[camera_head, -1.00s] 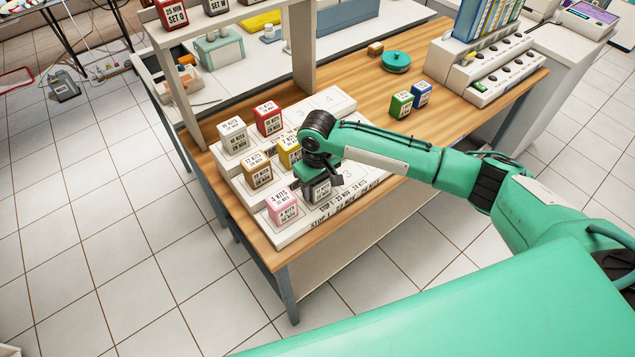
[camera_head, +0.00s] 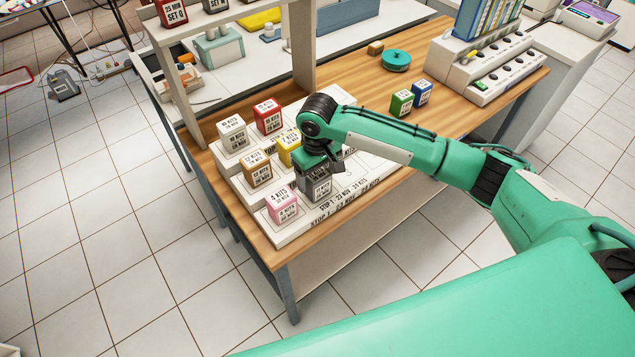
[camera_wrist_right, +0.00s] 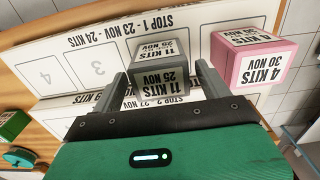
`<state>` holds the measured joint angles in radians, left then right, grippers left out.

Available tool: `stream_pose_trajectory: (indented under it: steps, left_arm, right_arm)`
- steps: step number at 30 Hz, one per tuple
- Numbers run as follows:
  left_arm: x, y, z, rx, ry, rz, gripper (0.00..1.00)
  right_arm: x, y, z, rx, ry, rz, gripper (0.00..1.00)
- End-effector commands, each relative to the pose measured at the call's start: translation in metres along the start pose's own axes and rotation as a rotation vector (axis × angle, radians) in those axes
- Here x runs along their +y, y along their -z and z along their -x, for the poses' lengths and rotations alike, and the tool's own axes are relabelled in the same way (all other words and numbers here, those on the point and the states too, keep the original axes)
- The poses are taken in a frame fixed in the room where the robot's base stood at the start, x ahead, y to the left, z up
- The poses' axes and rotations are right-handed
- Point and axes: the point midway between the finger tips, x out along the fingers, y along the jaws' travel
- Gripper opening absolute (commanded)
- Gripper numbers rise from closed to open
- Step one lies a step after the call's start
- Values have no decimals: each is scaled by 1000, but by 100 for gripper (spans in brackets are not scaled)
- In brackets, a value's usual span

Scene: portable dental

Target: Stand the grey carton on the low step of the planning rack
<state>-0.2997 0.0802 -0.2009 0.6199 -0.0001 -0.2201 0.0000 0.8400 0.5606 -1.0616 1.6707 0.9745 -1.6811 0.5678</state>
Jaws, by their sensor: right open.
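The grey carton (camera_head: 317,183) stands upright on the low front step of the white planning rack (camera_head: 290,233), right of the pink carton (camera_head: 283,206). In the right wrist view the grey carton (camera_wrist_right: 161,70) reads "11 KITS 25 NOV" and sits between the two fingers. My right gripper (camera_head: 322,170) is open around the carton, above the step; in the right wrist view its fingers (camera_wrist_right: 160,88) lie on either side, with a gap visible. The arm hides part of the rack behind. My left gripper is not in view.
Yellow (camera_head: 288,148), orange (camera_head: 257,169), red (camera_head: 267,117) and white (camera_head: 232,132) cartons stand on the higher steps. The pink carton (camera_wrist_right: 253,60) is close beside the right gripper. Green (camera_head: 401,103) and blue (camera_head: 422,92) cartons stand on the wooden table (camera_head: 440,115).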

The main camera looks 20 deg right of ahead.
Motion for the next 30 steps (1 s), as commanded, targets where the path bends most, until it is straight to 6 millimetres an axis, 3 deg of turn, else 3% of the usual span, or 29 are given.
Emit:
stream_pose_trajectory:
  steps: [6,12,30]
  left_arm:
    - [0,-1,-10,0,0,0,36]
    - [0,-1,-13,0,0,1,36]
    - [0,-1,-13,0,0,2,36]
  right_arm:
    - [0,1,48,5,1,1,78]
    - [0,1,76,2,1,1,78]
    - [0,0,84,0,1,0,78]
